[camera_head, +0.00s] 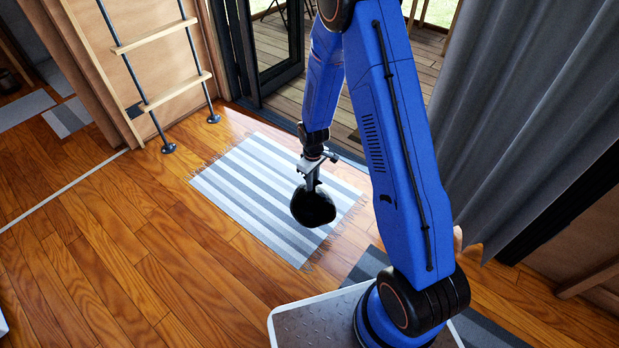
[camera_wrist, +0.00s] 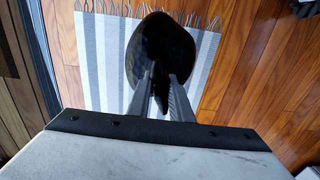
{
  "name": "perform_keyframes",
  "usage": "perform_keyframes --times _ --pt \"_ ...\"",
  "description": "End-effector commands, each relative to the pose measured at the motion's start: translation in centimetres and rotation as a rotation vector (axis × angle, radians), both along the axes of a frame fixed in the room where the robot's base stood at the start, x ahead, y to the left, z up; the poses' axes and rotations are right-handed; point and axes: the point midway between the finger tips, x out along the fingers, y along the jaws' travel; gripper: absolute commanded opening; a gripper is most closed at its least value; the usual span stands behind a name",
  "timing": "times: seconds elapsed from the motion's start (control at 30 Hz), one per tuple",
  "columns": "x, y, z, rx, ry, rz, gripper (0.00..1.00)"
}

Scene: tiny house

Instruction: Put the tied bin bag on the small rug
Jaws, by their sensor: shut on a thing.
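The tied bin bag (camera_head: 313,207) is black and rounded, and it hangs below my gripper (camera_head: 311,180) in the head view. In the wrist view, the bag (camera_wrist: 160,48) sits between and beyond the two fingers of my gripper (camera_wrist: 163,92), which are shut on its top. The small rug (camera_head: 235,190) is striped grey and white with fringed ends. It lies on the floor, and the bag appears over its right part. The rug also shows under the bag in the wrist view (camera_wrist: 95,60). I cannot tell exactly how high the bag is above the rug.
A ladder (camera_head: 165,75) stands behind the rug at the left, beside an open doorway (camera_head: 280,75) to a wooden deck. A grey curtain (camera_head: 530,120) hangs at the right. A darker mat (camera_head: 370,266) lies near my base. The wooden floor (camera_head: 110,240) at the left is clear.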

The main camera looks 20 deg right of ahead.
Motion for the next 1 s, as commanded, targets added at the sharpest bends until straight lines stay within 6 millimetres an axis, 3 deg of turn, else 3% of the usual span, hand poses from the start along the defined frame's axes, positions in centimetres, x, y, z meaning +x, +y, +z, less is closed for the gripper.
perform_keyframes --times 0.27,0.63,1.0 --pt "0.1 0.0 -1.1 0.001 -0.001 -0.001 0.0" --pt "0.1 0.0 -4.6 0.0 -0.001 -0.001 0.0" --pt "0.1 0.0 -4.9 0.0 -0.002 -0.001 0.0"
